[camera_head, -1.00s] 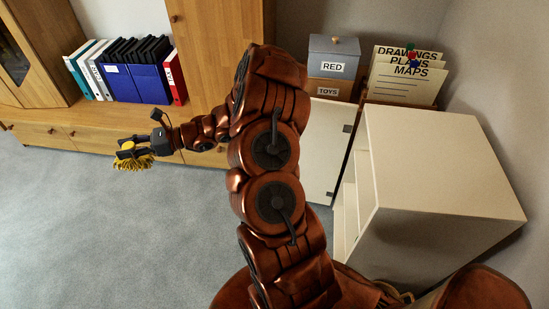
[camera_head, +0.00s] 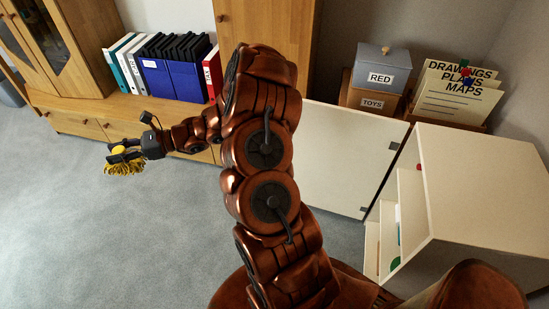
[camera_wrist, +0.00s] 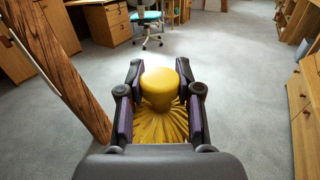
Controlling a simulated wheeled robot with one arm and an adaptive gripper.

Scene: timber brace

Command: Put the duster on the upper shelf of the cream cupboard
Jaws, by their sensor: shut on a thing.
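The duster (camera_head: 124,163) has a yellow knob handle and a yellow fringed head. My gripper (camera_head: 118,156) is shut on it and holds it above the grey carpet, at the left in the head view. In the wrist view the duster (camera_wrist: 160,95) sits between the two fingers of my gripper (camera_wrist: 160,88), fringe toward the palm. The cream cupboard (camera_head: 487,190) stands at the right, far from my gripper. Its door (camera_head: 340,160) is swung open, and shelf edges and a few small coloured things show inside. The shelf surfaces are mostly hidden.
A wooden wall unit (camera_head: 75,50) with binders (camera_head: 180,70) runs along the back. A timber brace (camera_wrist: 55,75) slants close at left in the wrist view. Carpet is open ahead.

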